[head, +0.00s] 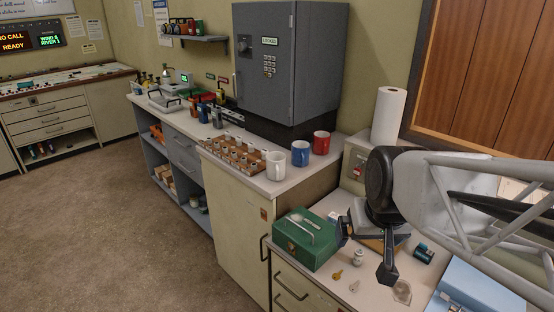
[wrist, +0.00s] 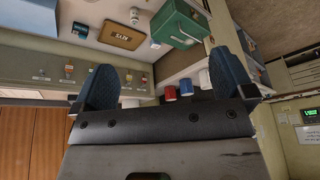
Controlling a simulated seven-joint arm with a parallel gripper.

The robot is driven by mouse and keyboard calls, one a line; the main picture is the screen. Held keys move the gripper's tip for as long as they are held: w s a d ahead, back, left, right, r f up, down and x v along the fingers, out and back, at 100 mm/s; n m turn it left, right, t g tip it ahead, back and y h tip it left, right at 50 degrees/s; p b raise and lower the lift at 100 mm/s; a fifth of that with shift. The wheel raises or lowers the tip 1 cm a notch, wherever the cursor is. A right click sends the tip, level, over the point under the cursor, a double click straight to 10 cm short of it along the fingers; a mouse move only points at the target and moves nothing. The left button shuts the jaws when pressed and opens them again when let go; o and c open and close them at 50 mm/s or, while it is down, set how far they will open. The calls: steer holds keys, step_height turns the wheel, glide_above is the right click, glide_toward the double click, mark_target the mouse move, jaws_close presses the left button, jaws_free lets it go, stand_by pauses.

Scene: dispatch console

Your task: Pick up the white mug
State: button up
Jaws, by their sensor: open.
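The white mug (head: 275,166) stands upright on the tall cabinet's counter, at its front edge beside a tray of small items. In the wrist view the white mug (wrist: 205,79) shows beyond the jaws, nearer the right finger. A blue mug (head: 300,153) and a red mug (head: 321,142) stand in a row behind it to the right; the wrist view also shows the blue mug (wrist: 187,88) and the red mug (wrist: 170,93). My gripper (head: 365,254) is open and empty above the lower desk at right, well apart from the white mug. Its fingers (wrist: 165,82) are spread wide.
A green box (head: 306,240) lies on the desk left of my gripper, with small loose items nearby. A paper-towel roll (head: 388,115) stands behind. A grey safe (head: 290,62) stands behind the mugs. The wooden tray (head: 232,154) borders the white mug's left.

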steer(key=w+a+f+n+t+y, duration=0.15)
steer(key=w+a, duration=0.25)
steer(key=w, duration=0.8)
steer(key=w+a+m+t, duration=0.1)
steer(key=w+a+t, duration=0.25)
steer(key=w, duration=0.95)
steer(key=t, duration=0.4)
glide_toward(277, 167)
steer(key=w, duration=0.6)
steer(key=shift+w+a+h, duration=0.1)
steer(key=shift+a+h, duration=0.25)
steer(key=shift+a, duration=0.15)
steer(key=shift+w, duration=0.1)
steer(key=shift+x, duration=1.15)
steer(key=shift+w, duration=0.15)
steer(key=shift+x, duration=2.5)
steer(key=shift+r, duration=0.1)
